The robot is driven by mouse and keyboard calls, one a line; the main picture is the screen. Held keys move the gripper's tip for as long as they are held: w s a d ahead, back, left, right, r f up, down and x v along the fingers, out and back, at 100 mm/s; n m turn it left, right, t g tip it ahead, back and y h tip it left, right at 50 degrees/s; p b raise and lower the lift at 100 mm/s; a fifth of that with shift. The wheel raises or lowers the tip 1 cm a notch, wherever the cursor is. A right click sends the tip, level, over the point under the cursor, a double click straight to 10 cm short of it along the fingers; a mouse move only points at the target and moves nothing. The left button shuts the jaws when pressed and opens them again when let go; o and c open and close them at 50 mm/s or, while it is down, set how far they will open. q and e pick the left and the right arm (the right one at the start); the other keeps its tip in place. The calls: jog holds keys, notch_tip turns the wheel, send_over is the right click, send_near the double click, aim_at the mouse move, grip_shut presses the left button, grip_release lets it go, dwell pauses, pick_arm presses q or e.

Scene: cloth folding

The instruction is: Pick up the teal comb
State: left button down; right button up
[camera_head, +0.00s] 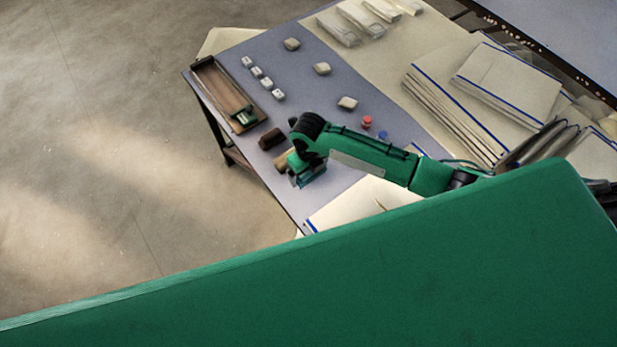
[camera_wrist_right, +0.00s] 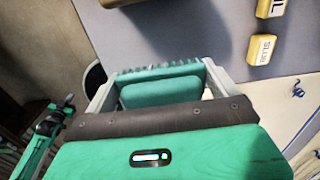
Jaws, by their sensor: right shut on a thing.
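My right gripper (camera_head: 305,178) is low over the near edge of the grey-blue cloth on the table. In the right wrist view, the teal comb (camera_wrist_right: 160,69) lies across between the two fingertips of my gripper (camera_wrist_right: 160,82), its row of teeth facing away from the palm. The fingers are shut on it. The head view shows only a little teal at the gripper, so the comb is hard to make out there. I cannot tell whether the comb touches the table. My left gripper does not show.
A brown tray (camera_head: 220,84) holds small green items. A dark brown block (camera_head: 271,139) and a tan block (camera_head: 282,160) lie beside the gripper. Small white blocks (camera_head: 257,72), pale stones (camera_head: 322,69) and a red cap (camera_head: 367,121) lie beyond. Folded cloths (camera_head: 505,80) fill the right.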

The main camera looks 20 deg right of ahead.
notch_tip(320, 180, up, 14)
jog(key=b, duration=0.2)
jog(key=shift+r, duration=0.2)
jog(key=o, duration=0.4)
jog(key=c, duration=0.3)
